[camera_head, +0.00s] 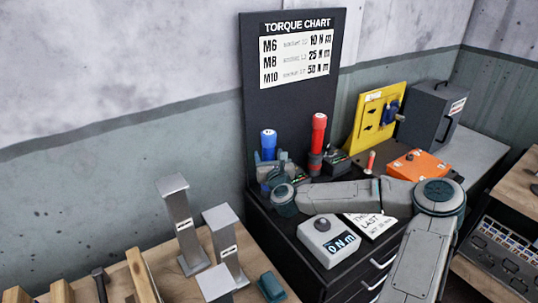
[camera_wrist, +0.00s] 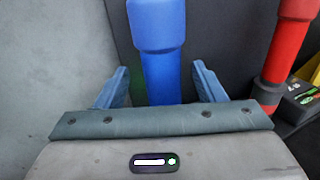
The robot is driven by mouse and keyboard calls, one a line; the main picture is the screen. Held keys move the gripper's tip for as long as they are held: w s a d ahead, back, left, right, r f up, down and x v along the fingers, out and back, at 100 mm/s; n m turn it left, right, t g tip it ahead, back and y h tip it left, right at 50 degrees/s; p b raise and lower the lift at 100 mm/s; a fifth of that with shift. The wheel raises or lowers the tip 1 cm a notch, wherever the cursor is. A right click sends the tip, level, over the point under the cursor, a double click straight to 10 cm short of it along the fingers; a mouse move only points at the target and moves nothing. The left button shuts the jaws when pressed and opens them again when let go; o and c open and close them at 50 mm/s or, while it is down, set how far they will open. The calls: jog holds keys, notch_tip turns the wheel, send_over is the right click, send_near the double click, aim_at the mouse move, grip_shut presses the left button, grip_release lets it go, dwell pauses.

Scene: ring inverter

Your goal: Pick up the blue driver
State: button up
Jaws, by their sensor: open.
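The blue driver (camera_head: 268,143) stands upright in a dark holder on top of the black cabinet, in front of the torque chart board. In the wrist view the blue driver (camera_wrist: 158,50) rises between the two blue-grey fingers of my gripper (camera_wrist: 160,88). The fingers are apart, one on each side of the shaft, with gaps visible on both sides. In the head view my gripper (camera_head: 268,168) is at the driver's lower part, and the driver's base is hidden behind it.
A red driver (camera_head: 318,135) stands upright just to the right, also in the wrist view (camera_wrist: 287,45). The torque chart board (camera_head: 290,110) rises behind. A grey 0 Nm box (camera_head: 328,240), an orange box (camera_head: 418,165) and a yellow panel (camera_head: 375,120) are to the right.

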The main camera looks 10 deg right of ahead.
jog(key=shift+w+f+p, duration=0.15)
jog(key=shift+w+p, duration=0.3)
jog(key=shift+w, duration=0.75)
jog(key=shift+w+f+p, duration=0.15)
jog(key=shift+w+p, duration=0.25)
jog(key=shift+w, duration=0.75)
jog(key=shift+c, duration=0.3)
jog(key=c, duration=1)
jog(key=shift+r, duration=0.1)
jog(key=shift+c, duration=1.2)
